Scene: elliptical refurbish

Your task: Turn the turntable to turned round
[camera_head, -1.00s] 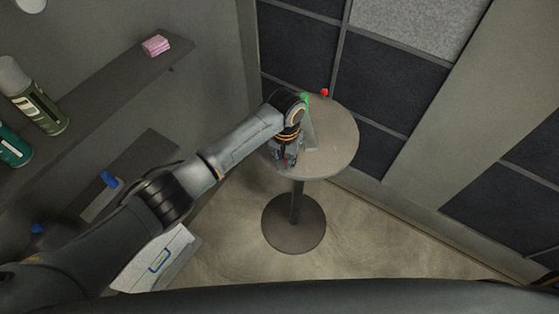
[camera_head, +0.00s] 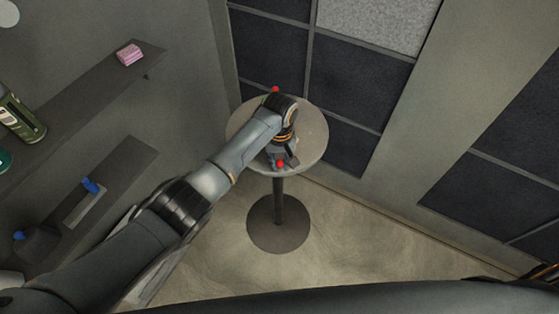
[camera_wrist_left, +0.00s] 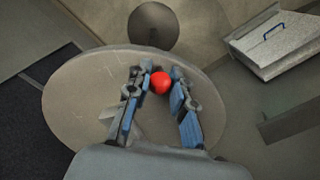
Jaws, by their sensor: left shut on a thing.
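The turntable appears to be the round grey-beige top (camera_head: 312,140) on a dark pedestal, by the panelled wall. Its top also shows in the left wrist view (camera_wrist_left: 75,105). My left gripper (camera_head: 281,162) is low over the front part of the top, shut on a red ball-like knob (camera_head: 280,164). In the left wrist view the red knob (camera_wrist_left: 160,82) sits between the fingertips of the left gripper (camera_wrist_left: 160,88). A second red knob (camera_head: 275,90) shows at the far edge of the top. My arm hides part of the top. My right gripper is out of view.
Wall shelves (camera_head: 85,105) on the left hold a pink block (camera_head: 130,54), a green can (camera_head: 20,118) and a blue-handled tool (camera_head: 90,186). A light box with a blue handle (camera_wrist_left: 275,40) shows in the left wrist view. The floor right of the pedestal is clear.

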